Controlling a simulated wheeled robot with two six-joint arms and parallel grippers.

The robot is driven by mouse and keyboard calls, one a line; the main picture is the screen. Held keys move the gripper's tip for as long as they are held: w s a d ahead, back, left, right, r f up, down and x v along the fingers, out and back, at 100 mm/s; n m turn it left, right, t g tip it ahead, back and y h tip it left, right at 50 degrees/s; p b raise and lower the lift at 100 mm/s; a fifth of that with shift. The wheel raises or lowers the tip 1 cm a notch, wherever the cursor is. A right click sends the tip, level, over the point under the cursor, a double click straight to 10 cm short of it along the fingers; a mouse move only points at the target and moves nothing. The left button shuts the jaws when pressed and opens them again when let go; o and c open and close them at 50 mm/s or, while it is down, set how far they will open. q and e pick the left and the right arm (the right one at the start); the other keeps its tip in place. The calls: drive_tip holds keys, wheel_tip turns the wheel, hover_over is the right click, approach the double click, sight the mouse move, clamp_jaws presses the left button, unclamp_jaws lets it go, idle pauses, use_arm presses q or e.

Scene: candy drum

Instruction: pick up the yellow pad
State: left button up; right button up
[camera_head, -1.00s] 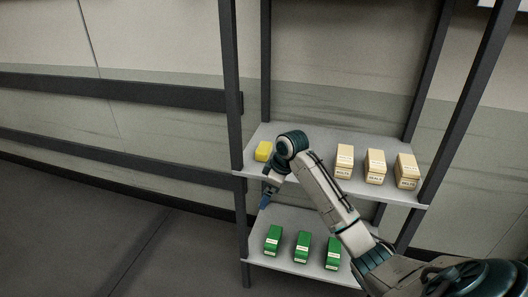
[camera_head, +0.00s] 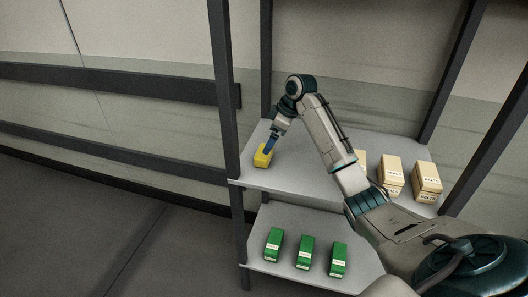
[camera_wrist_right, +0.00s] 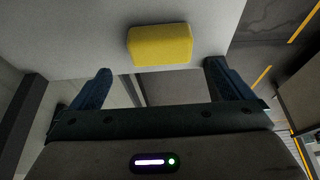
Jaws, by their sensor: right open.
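The yellow pad (camera_head: 262,159) lies on the upper shelf (camera_head: 300,180), near its left end. In the right wrist view the pad (camera_wrist_right: 160,44) is a rounded yellow block on the pale shelf surface. It sits just beyond the fingertips, between their lines. My right gripper (camera_head: 270,146) is at the pad in the head view, its blue fingers partly covering the pad's top. In the wrist view the right gripper (camera_wrist_right: 157,72) has its fingers wide apart with nothing between them. My left gripper is not in view.
Several tan boxes (camera_head: 391,173) stand on the right of the upper shelf, partly behind my right arm. Green boxes (camera_head: 305,252) stand on the lower shelf. A dark post (camera_head: 222,90) rises at the left, close to the pad. The shelf between pad and tan boxes is clear.

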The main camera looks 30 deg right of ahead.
sight(264, 156)
drive_tip(key=shift+w+a+f, duration=0.1)
drive_tip(key=shift+a+f, duration=0.15)
drive_tip(key=shift+f, duration=0.2)
drive_tip(key=shift+w+a+f, duration=0.1)
drive_tip(key=shift+a+f, duration=0.1)
drive_tip(key=shift+f, duration=0.25)
drive_tip(key=shift+a+f, duration=0.1)
drive_tip(key=shift+f, duration=0.2)
drive_tip(key=shift+w+f+p, duration=0.2)
drive_tip(key=shift+f+p, duration=0.1)
drive_tip(key=shift+p, duration=0.05)
drive_tip(key=p+x, duration=0.1)
drive_tip(key=x, duration=0.2)
drive_tip(key=shift+w+f, duration=0.2)
drive_tip(key=shift+f, duration=0.1)
drive_tip(key=shift+a+f, duration=0.15)
drive_tip(key=shift+f, duration=0.2)
drive_tip(key=shift+w+f, duration=0.15)
drive_tip(key=c, duration=0.7)
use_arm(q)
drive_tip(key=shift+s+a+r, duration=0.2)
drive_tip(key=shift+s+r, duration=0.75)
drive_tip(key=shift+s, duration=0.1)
use_arm(e)
drive_tip(key=shift+c, duration=1)
